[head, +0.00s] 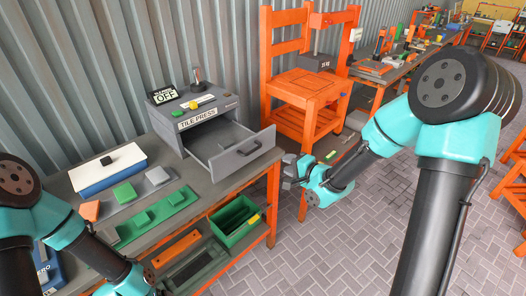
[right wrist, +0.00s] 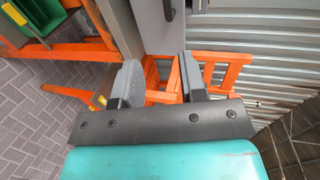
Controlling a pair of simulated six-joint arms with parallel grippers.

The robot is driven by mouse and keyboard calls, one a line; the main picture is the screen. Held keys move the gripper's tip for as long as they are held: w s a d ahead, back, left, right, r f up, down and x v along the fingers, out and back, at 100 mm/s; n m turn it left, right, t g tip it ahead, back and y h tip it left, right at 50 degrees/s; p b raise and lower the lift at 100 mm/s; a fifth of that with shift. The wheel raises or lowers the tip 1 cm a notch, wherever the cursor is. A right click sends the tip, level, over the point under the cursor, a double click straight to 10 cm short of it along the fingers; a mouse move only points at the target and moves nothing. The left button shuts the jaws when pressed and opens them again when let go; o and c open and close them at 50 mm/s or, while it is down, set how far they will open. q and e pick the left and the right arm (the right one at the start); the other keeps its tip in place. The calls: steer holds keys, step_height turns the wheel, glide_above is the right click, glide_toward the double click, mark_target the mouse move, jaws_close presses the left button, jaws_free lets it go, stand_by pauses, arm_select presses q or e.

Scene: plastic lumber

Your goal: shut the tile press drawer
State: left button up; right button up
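The grey tile press (head: 198,112), with a "TILE PRESS" label on its front, stands on the workbench against the corrugated wall. Its drawer (head: 226,152) is pulled out to the right, and its empty inside shows. The dark handle (head: 250,148) is on the drawer's front. My right gripper (head: 289,170) is to the right of the drawer front and a little lower, apart from it. In the right wrist view its fingers (right wrist: 160,75) are apart with nothing held between them. The drawer handle (right wrist: 168,8) shows at the top there. My left gripper is out of view; its wrist shows at the bottom.
A green bin (head: 234,218) hangs low at the bench front. A white-and-blue box (head: 107,168) and green tiles (head: 158,215) lie on the bench. Paved floor is open to the right.

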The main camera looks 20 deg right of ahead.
mark_target(253, 151)
steer(key=shift+s+a+r+y, duration=0.3)
steer(key=shift+s+a+r, duration=0.05)
steer(key=shift+s+a, duration=0.1)
steer(key=x, duration=1.7)
steer(key=shift+w+r, duration=0.15)
steer(key=shift+w, duration=0.1)
jaws_close()
